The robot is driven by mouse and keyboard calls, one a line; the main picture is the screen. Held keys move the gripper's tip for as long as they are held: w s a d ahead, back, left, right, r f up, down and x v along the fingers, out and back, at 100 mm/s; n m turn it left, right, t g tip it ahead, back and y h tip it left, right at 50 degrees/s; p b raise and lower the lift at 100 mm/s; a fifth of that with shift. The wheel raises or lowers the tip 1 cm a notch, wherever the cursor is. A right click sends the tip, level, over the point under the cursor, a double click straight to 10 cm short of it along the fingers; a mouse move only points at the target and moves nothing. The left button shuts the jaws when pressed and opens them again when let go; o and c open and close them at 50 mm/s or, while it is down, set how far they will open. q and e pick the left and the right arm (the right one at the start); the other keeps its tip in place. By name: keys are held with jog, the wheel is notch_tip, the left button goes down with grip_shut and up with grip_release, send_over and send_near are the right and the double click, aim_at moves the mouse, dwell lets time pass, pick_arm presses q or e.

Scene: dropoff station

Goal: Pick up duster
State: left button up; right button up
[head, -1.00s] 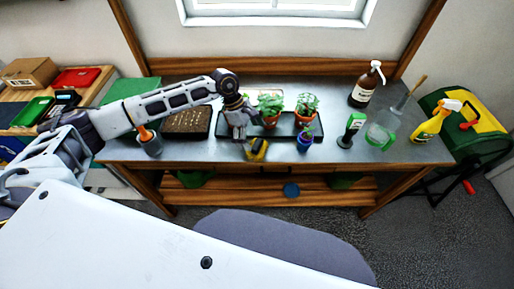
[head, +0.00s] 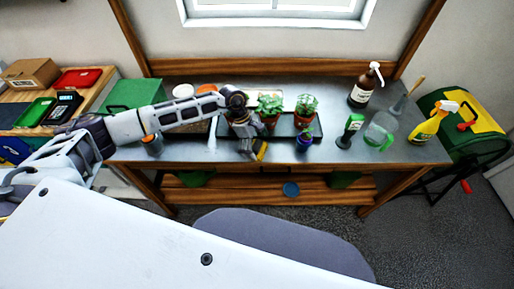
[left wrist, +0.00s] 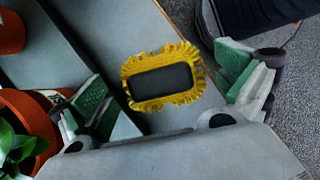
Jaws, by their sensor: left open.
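The duster, a yellow frilled piece with a dark rectangular middle, lies on the grey workbench; in the head view only a yellow strip of the duster (head: 262,151) shows beside my left gripper (head: 250,149). In the left wrist view the whole duster (left wrist: 163,81) lies between the two green-padded fingers of my left gripper (left wrist: 167,88). The fingers are apart and no contact with the duster shows. My right gripper is not in view.
Potted plants (head: 306,107) stand on a dark tray just behind and right of the gripper. A blue pot (head: 305,140) is close on the right. A green-topped bottle (head: 350,130) and a brown pump bottle (head: 363,90) stand farther right. The bench's front edge (head: 330,165) is near.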

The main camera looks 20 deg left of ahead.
aim_at(257, 144)
pick_arm(q)
jog(key=shift+f, duration=0.15)
dwell(0.3)
jog(key=c, duration=1.2)
jog(key=shift+o, duration=0.2)
jog(key=shift+r, duration=0.75)
notch_tip(257, 144, up, 8)
jog(key=shift+f+b, duration=0.15)
jog(key=shift+b, duration=0.75)
jog(key=shift+r, duration=0.45)
